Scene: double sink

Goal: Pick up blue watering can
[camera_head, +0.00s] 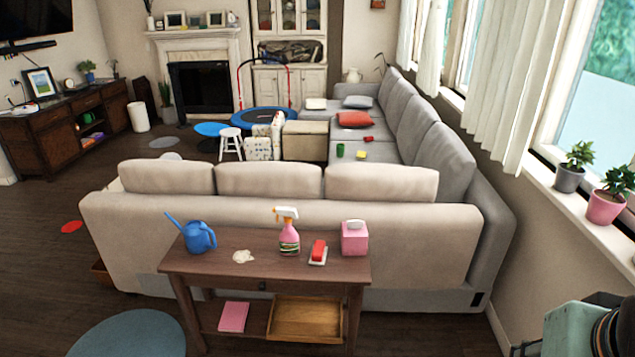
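The blue watering can (199,237) stands upright at the left end of a dark brown wooden console table (205,265) behind the beige sofa. Its long spout points up and to the left. Part of my arm shows at the bottom right corner, well to the right of the table and apart from the can. I cannot make out my gripper's fingers in this view.
The table also holds a beige splat (243,257), a pink spray bottle (289,236), a red-and-white brush (318,252) and a pink box (354,238). A wooden tray (304,319) and pink book (233,317) lie on its lower shelf. The sofa (140,219) stands behind.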

